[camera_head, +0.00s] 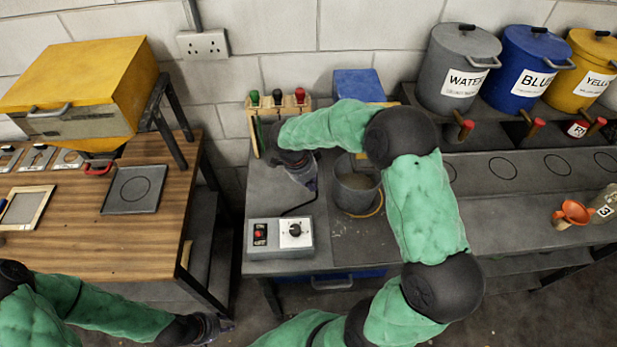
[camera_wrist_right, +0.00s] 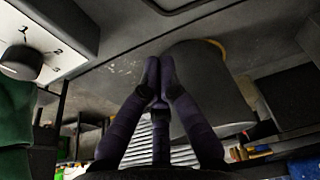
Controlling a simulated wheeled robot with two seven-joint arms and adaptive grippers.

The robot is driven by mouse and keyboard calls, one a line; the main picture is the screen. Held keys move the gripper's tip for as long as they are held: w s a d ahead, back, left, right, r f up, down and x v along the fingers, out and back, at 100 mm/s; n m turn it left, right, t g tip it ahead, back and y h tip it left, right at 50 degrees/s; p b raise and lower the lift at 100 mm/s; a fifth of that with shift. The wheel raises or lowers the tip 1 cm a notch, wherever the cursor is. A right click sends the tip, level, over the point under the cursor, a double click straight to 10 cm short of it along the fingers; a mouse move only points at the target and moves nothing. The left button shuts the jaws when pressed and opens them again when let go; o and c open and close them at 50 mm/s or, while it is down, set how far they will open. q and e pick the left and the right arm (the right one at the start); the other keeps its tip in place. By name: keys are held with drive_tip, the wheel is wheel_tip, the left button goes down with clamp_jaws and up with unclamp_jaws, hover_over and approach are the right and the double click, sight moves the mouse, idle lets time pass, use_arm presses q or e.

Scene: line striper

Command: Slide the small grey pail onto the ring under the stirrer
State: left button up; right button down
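The small grey pail (camera_head: 357,192) stands upright on the grey bench, with grey-brown contents inside; my right arm hides part of its back. A yellow ring (camera_head: 380,207) shows as an arc along the pail's front right side, so the pail appears to cover part of it. The ring also shows past the pail (camera_wrist_right: 198,85) in the right wrist view. My right gripper (camera_head: 306,183) is low, left of the pail. Its fingertips (camera_wrist_right: 158,68) are together beside the pail wall; contact is unclear. The stirrer is not clearly visible. My left gripper (camera_head: 215,327) is by the floor gap.
A control box (camera_head: 280,239) with a dial and switch stands at the bench front. A rack with coloured handles (camera_head: 279,103) and a blue box (camera_head: 358,84) are behind. Labelled buckets (camera_head: 460,72) line the back right. A wooden table (camera_head: 100,235) stands left.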

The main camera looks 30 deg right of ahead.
drive_tip(key=x, duration=0.3)
drive_tip(key=shift+s+f, duration=0.1)
drive_tip(key=shift+f, duration=0.15)
drive_tip(key=d, duration=0.1)
drive_tip(key=s+d, duration=0.1)
drive_tip(key=d, duration=0.1)
drive_tip(key=shift+s+d, duration=0.15)
drive_tip(key=shift+d, duration=0.3)
drive_tip(key=shift+s+d+f+b, duration=0.1)
drive_tip(key=shift+s+d+b, duration=0.1)
drive_tip(key=shift+d+b, duration=0.25)
drive_tip(key=shift+s+d+f+b, duration=0.1)
drive_tip(key=shift+s+d+b, duration=0.1)
drive_tip(key=shift+d+b, duration=0.25)
drive_tip(key=shift+s+d+r, duration=0.1)
drive_tip(key=shift+d+r, duration=0.05)
drive_tip(key=shift+d, duration=0.1)
